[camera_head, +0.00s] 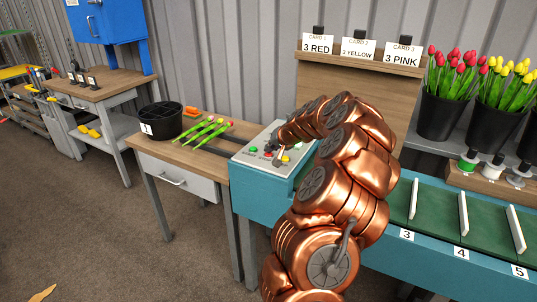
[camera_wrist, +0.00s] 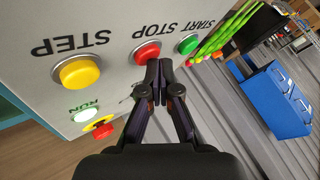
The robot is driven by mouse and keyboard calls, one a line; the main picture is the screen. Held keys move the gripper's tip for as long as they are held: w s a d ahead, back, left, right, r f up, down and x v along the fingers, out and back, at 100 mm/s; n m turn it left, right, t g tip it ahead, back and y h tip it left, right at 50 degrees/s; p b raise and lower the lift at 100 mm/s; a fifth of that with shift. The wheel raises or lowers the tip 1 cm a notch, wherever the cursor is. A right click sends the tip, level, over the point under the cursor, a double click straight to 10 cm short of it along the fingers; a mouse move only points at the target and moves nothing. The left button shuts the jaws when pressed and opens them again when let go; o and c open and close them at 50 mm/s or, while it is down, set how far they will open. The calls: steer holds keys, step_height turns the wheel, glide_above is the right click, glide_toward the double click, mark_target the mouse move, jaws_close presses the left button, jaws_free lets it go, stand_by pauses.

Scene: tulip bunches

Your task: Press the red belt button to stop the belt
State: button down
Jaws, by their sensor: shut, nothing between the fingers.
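The control panel (camera_head: 277,131) is a pale sloped plate on the teal belt housing. In the wrist view its red STOP button (camera_wrist: 147,52) sits between the green START button (camera_wrist: 188,44) and the yellow STEP button (camera_wrist: 77,70). My gripper (camera_wrist: 157,75) is shut and empty, its fingertips just at the lower edge of the red button in that view. I cannot tell whether they touch it. The RUN lamp (camera_wrist: 86,114) looks pale and bright green. In the head view my copper arm covers part of the panel.
A red knob on a yellow base (camera_wrist: 100,127) is beside the RUN lamp. The green belt (camera_head: 437,205) with white dividers runs right. A wooden table (camera_head: 160,150) on the left holds a black bucket (camera_head: 161,121) and green tulip stems (camera_head: 205,130). Buckets of tulips (camera_head: 440,115) stand behind the belt.

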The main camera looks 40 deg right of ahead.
mark_target(270, 154)
steer(key=shift+f, duration=0.2)
steer(key=shift+r, duration=0.15)
stand_by(0.3)
steer(key=shift+r, duration=0.75)
steer(key=shift+r, duration=0.1)
steer(key=shift+r+p, duration=0.75)
steer(key=shift+r, duration=1.65)
